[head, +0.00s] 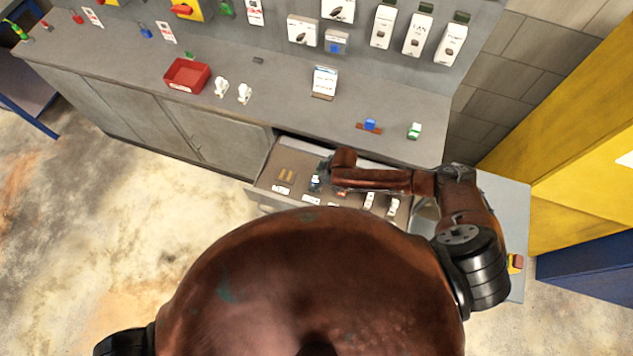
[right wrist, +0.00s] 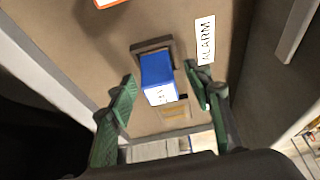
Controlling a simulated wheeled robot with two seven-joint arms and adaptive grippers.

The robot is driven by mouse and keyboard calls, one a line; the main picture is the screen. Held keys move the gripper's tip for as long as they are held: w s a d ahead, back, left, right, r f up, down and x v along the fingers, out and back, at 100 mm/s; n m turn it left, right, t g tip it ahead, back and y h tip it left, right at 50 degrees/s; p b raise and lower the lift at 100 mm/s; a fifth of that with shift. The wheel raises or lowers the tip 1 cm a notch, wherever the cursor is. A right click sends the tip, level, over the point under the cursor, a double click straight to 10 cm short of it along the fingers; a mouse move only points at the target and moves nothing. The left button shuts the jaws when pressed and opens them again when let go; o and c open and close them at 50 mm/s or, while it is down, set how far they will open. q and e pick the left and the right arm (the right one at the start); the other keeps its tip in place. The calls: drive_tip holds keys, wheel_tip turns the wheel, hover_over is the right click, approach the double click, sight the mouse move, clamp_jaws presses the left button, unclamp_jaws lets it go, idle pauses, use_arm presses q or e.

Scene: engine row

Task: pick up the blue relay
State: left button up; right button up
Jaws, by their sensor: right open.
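In the right wrist view the blue relay (right wrist: 156,70), with a white label on its near face, stands in a dark square frame on the drawer floor. My right gripper (right wrist: 160,82) is open, with one green-padded finger on either side of the relay. A gap shows between the fingers and the relay, and nothing is held. In the head view my right gripper (head: 320,175) is over the left part of the open drawer (head: 265,183), and the relay is hidden there behind the gripper. My left gripper is out of view.
An "ALARM" label (right wrist: 205,41) lies beside the relay. Drawer walls rise close on both sides. On the bench (head: 290,120) are a red tray (head: 187,76), white parts (head: 244,93), a small blue block (head: 370,125) on a brown strip, and a green-and-white part (head: 414,131).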

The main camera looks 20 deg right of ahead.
drive_tip(key=c, duration=1.2)
drive_tip(key=shift+r, duration=0.1)
clamp_jaws()
